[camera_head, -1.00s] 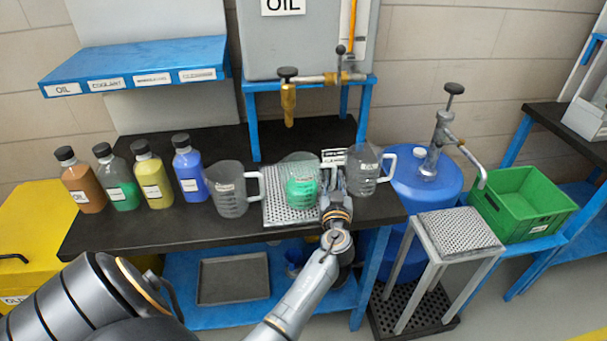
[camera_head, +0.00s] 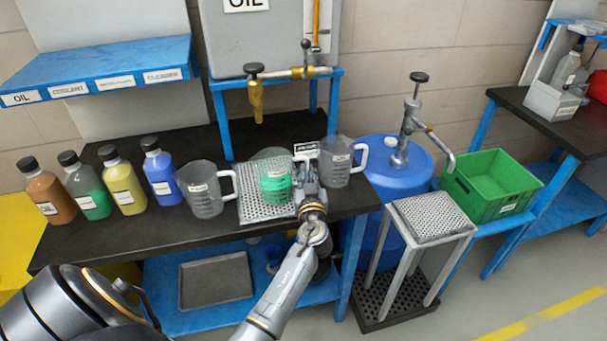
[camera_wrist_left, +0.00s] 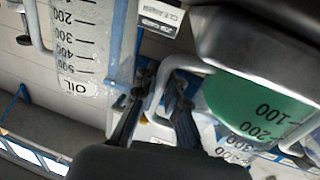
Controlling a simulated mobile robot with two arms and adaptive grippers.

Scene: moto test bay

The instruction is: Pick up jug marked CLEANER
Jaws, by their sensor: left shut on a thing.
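A clear jug with green liquid (camera_head: 273,176) is at the perforated tray (camera_head: 254,211) on the dark bench. It also shows at the right of the left wrist view (camera_wrist_left: 262,112). Its own label is not readable. My left gripper (camera_head: 306,182) is at its right side. In the left wrist view, my left gripper (camera_wrist_left: 163,90) is shut on this jug's pale handle (camera_wrist_left: 160,88). I cannot tell whether the jug is raised off the tray. My right gripper is not in view.
An empty jug (camera_head: 203,190) stands to the left. Another jug (camera_head: 337,164), labelled OIL in the wrist view, stands close right of my gripper. Several capped bottles (camera_head: 122,186) line the left. A blue drum (camera_head: 396,170) and green crate (camera_head: 490,188) are further right.

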